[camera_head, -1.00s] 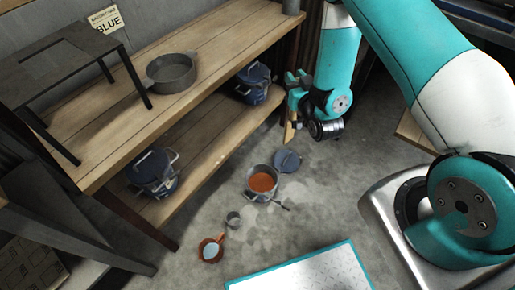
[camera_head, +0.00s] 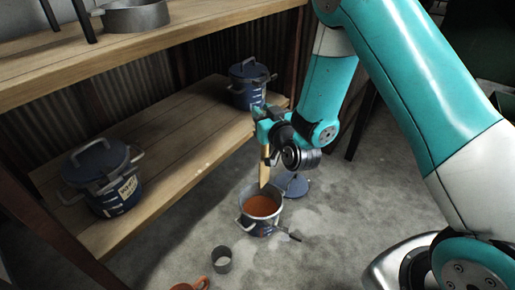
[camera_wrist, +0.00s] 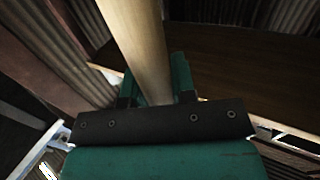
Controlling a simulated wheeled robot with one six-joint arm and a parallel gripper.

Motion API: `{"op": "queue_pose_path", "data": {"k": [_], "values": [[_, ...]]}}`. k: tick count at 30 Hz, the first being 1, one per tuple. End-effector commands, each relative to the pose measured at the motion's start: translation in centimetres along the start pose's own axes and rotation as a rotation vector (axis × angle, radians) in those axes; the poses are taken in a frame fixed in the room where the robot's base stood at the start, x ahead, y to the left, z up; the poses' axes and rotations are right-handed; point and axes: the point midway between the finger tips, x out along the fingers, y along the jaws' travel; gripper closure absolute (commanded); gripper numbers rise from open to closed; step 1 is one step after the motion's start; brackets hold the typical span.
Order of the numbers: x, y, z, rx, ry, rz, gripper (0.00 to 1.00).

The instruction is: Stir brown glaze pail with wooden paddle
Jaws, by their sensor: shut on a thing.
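The open pail (camera_head: 258,229) of brown glaze (camera_head: 261,205) stands on the concrete floor in the head view. My gripper (camera_head: 266,138) is above the pail and shut on the wooden paddle (camera_head: 264,175). The paddle points down, and its lower end shows at the pail's far rim; I cannot tell whether it touches the rim or the glaze. In the wrist view the pale paddle (camera_wrist: 138,40) runs up from between my gripper's green fingers (camera_wrist: 157,82).
A blue lid (camera_head: 293,186) lies on the floor behind the pail. A small grey cup (camera_head: 222,260) and an orange-brown pot (camera_head: 190,285) stand in front. Lidded blue pails (camera_head: 105,180) (camera_head: 250,88) sit on the lower wooden shelf (camera_head: 185,148). A grey pan (camera_head: 135,15) is on the upper shelf.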

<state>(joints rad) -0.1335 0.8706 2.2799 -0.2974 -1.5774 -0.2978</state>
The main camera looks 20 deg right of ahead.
Motion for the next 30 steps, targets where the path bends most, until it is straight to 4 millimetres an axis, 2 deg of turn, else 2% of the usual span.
{"op": "queue_pose_path", "data": {"k": [1, 3, 14, 30], "values": [[0.1, -0.3, 1.9, 0.001, 0.004, -0.007, 0.99], [0.2, -0.7, 2.5, 0.002, 0.003, -0.015, 0.99], [0.3, -1.1, 3.4, 0.0, 0.003, -0.026, 0.99], [0.3, -1.1, 8.5, 0.001, 0.003, -0.026, 0.99]]}}
